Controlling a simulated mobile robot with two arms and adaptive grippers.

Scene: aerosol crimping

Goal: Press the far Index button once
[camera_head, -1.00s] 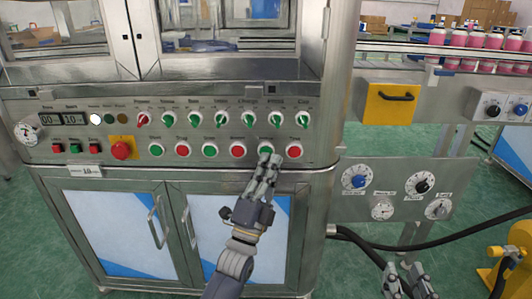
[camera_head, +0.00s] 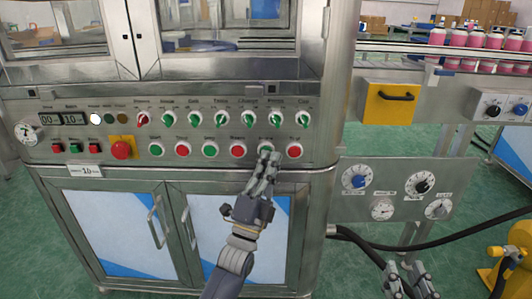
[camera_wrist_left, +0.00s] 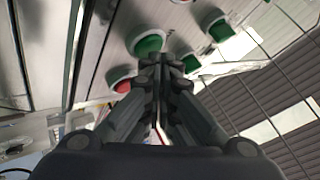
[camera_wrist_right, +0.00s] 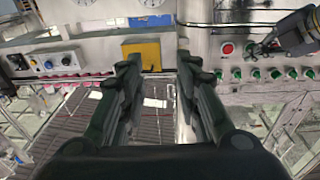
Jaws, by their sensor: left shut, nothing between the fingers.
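A row of green and red push buttons runs along the front of the steel machine panel (camera_head: 220,165). Their small labels are too blurred to read, so I cannot tell which is Index. My left gripper (camera_head: 268,156) is shut and empty, its fingertips at the lower edge of the second button from the right, a green one (camera_head: 265,146). In the left wrist view the shut fingertips (camera_wrist_left: 167,62) lie close below a large green button (camera_wrist_left: 146,43); contact cannot be told. My right gripper (camera_head: 405,268) is open and empty at the lower right, apart from the panel.
The rightmost red button (camera_head: 294,150) is close beside my left fingertips. A red emergency button (camera_head: 121,149) is at the left. A dial panel (camera_head: 395,190) and black hoses are at the right.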

